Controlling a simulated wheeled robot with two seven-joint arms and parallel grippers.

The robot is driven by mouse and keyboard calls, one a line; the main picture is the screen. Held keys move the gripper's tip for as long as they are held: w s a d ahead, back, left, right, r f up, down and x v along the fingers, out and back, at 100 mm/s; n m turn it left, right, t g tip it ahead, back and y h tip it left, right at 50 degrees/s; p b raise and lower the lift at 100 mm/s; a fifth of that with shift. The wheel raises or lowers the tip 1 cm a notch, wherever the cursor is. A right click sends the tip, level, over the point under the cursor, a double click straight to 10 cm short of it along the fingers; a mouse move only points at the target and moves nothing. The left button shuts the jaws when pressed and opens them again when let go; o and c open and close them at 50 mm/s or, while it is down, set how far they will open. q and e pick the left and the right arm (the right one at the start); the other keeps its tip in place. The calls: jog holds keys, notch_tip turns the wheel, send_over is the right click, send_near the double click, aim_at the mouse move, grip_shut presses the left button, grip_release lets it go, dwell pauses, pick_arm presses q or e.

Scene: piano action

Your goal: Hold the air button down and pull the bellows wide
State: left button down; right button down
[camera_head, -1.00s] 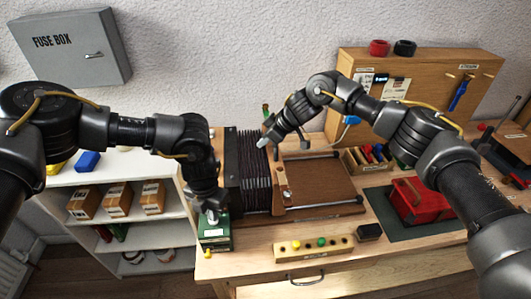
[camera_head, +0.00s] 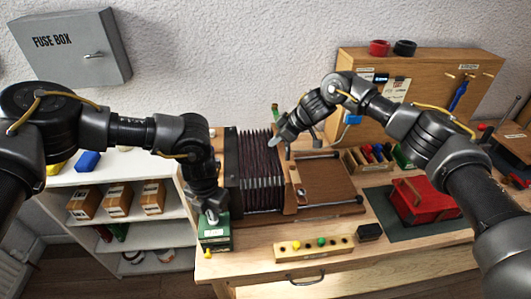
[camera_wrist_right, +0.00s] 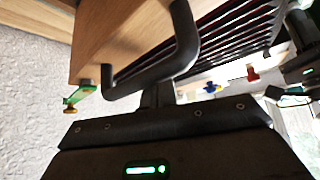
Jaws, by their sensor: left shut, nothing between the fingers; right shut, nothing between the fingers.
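The bellows (camera_head: 261,165) are dark and pleated, standing on the bench between a black end at left and a wooden frame (camera_head: 325,180) at right. The pleats are spread. In the right wrist view a black bar handle (camera_wrist_right: 165,65) is fixed to a wooden board (camera_wrist_right: 125,35), with the pleats (camera_wrist_right: 240,40) beyond. My right gripper (camera_head: 274,143) is shut at the far side of the frame by this handle; contact is unclear. My left gripper (camera_head: 211,215) is shut and points down at the top of a green box (camera_head: 215,240) left of the bellows. I cannot make out the air button beneath it.
A wooden strip with coloured pegs (camera_head: 313,247) and a small black block (camera_head: 369,231) lie in front. A red box (camera_head: 428,203) on a dark mat is at right. A wooden cabinet (camera_head: 430,75) stands behind. White shelves (camera_head: 120,225) stand at left.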

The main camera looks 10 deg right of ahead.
jog(key=shift+d, duration=6.35)
jog(key=shift+d, duration=2)
